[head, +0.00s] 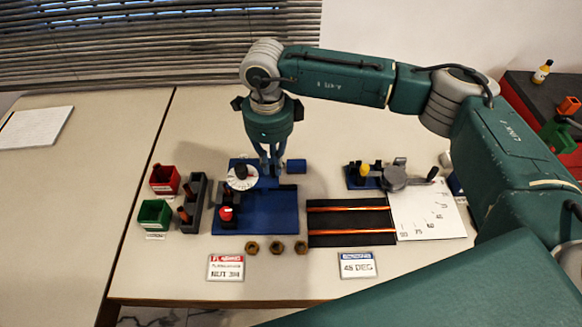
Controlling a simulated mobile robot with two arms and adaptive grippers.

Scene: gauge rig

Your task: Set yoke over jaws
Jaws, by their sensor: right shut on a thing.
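My right gripper (270,176) points down over the back of a blue base plate (262,222). Its fingers are shut on a part that they mostly hide; I take it to be the yoke, but its shape is unclear. A blue block (296,166) shows just right of the fingers. A white dial (241,177) stands on the left of the plate, close to the fingers. A dark fixture with a red knob (226,213) stands at the plate's front left. I cannot make out the jaws clearly or whether the held part touches them. My left gripper is not in view.
Red (164,180) and green (154,216) bins and a grey rack (195,204) stand left. Three nuts (276,247) lie in front. A black mat (350,239) with copper tubes, a bender (394,178) and a white chart (430,212) are right. The table's left is mostly clear.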

